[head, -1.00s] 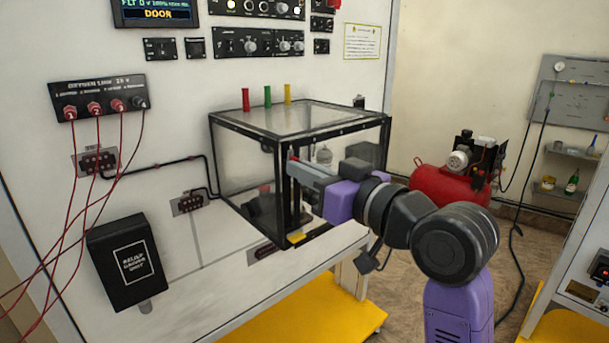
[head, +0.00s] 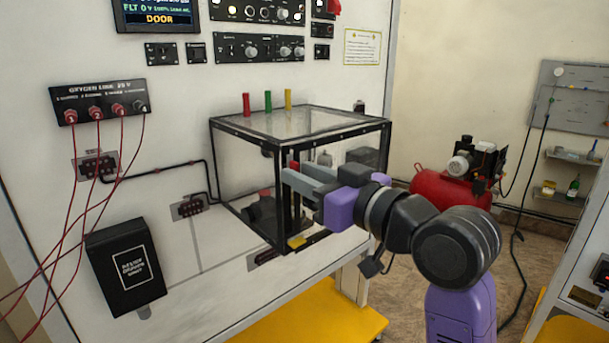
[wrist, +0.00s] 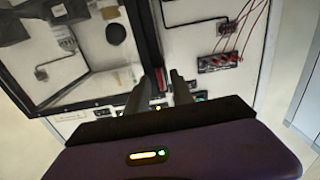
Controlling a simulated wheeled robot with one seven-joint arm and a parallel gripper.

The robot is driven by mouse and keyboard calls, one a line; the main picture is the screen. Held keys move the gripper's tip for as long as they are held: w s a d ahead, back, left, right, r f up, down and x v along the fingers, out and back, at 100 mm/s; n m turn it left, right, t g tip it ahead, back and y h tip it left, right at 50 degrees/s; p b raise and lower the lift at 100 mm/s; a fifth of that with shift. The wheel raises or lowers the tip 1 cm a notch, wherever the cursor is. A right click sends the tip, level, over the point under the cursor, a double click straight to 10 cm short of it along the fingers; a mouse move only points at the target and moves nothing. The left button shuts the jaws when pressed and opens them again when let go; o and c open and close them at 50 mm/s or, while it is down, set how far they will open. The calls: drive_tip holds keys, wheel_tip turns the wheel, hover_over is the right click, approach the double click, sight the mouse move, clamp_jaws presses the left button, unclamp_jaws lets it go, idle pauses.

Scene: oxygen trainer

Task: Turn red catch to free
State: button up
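The red catch (head: 294,166) shows as a small red patch at the front upright edge of the clear, black-framed box (head: 283,215). My gripper (head: 287,177) is at that edge, its two grey fingers apart with the red patch seen near their tips. The wrist view shows the gripper (wrist: 167,82) with a gap between the fingers and a small red patch near them. Contact with the catch cannot be told. The fingers and wrist hide part of the box front.
Red, green and yellow pegs (head: 267,101) stand behind the box lid. A black relief-ground-type unit (head: 125,265) and a panel with red leads (head: 98,99) are at left. A red compressor (head: 452,186) stands on the floor at right. A yellow platform (head: 320,315) lies below the bench.

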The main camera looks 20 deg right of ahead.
drive_tip(key=shift+s, duration=0.1)
drive_tip(key=b+v, duration=0.1)
drive_tip(key=v, duration=0.6)
drive_tip(key=shift+s, duration=0.3)
drive_tip(key=shift+d+r, duration=0.1)
drive_tip(key=shift+r, duration=0.05)
drive_tip(key=d+r+m+t+h, duration=0.3)
drive_tip(key=d+r+m+t, duration=0.1)
drive_tip(key=d, duration=0.1)
drive_tip(key=s+d+f+m+h, duration=0.1)
drive_tip(key=s+f+m+h, duration=0.45)
drive_tip(key=f, duration=0.85)
drive_tip(key=s+a+f+n+g+y, duration=0.1)
drive_tip(key=s+a+f+n+g, duration=0.1)
drive_tip(key=s+f, duration=0.9)
drive_tip(key=s+a+f+n+g+y, duration=0.2)
drive_tip(key=s+a+f, duration=0.4)
drive_tip(key=s+f, duration=0.6)
drive_tip(key=s+n+g, duration=0.1)
drive_tip(key=s+g, duration=0.1)
drive_tip(key=s, duration=0.4)
drive_tip(key=shift+s+f+n, duration=0.2)
drive_tip(key=shift+s+n, duration=0.05)
drive_tip(key=shift+n, duration=0.1)
